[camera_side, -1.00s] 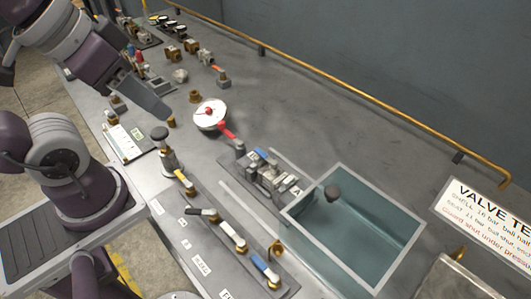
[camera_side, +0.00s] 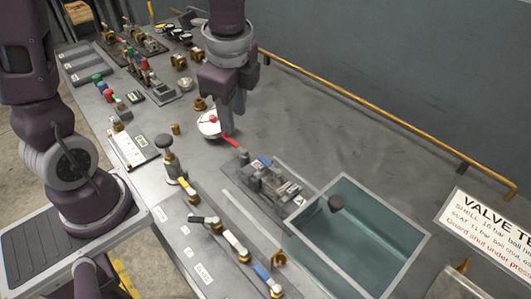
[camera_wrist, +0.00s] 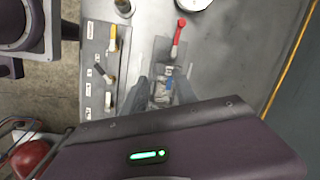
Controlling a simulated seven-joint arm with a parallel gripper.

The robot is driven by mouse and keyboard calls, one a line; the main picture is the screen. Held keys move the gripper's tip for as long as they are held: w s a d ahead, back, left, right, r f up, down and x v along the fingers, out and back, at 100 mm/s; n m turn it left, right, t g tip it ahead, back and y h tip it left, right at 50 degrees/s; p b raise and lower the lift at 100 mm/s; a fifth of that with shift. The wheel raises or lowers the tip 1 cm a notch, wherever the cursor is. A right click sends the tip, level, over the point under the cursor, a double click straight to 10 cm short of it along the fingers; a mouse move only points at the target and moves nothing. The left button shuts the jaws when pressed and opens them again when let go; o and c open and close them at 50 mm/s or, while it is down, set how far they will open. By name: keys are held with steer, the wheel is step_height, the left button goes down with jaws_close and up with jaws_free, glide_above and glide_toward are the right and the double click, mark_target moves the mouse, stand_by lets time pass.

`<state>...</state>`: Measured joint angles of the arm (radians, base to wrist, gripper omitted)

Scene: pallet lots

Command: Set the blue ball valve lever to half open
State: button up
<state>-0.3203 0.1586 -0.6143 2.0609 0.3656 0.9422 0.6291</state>
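In the side view, a blue lever (camera_side: 263,275) sits at the near end of a row of brass valves, slanting down to the right. A second, smaller blue lever (camera_side: 262,162) is on the grey clamp fixture (camera_side: 272,184) left of the tank; it also shows in the wrist view (camera_wrist: 168,71). My gripper (camera_side: 227,130) points down above the bench, by the red lever. In the wrist view, its fingers (camera_wrist: 161,82) are spread apart, with the fixture seen between them and nothing held. The row's blue lever is not visible in the wrist view.
The same row has yellow (camera_side: 188,188), black (camera_side: 206,220) and white (camera_side: 236,243) levers. A red lever (camera_side: 231,141) lies beside a white round dial (camera_side: 207,126). A water tank (camera_side: 375,222) stands right. The bench's back right is clear, edged by a brass rail (camera_side: 380,112).

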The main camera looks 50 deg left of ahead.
mark_target(265, 160)
steer(key=w+d+f+m, duration=0.1)
steer(key=w+d+f+m+h, duration=0.1)
steer(key=w+f+m, duration=0.1)
steer(key=w+d+f+m+g+h, duration=0.1)
steer(key=w, duration=0.1)
steer(key=shift+f+m, duration=0.4)
steer(key=shift+w+f, duration=0.1)
steer(key=shift+f, duration=0.25)
step_height(265, 160, down, 6)
steer(key=shift+f, duration=0.25)
steer(key=shift+c, duration=0.2)
jaws_close()
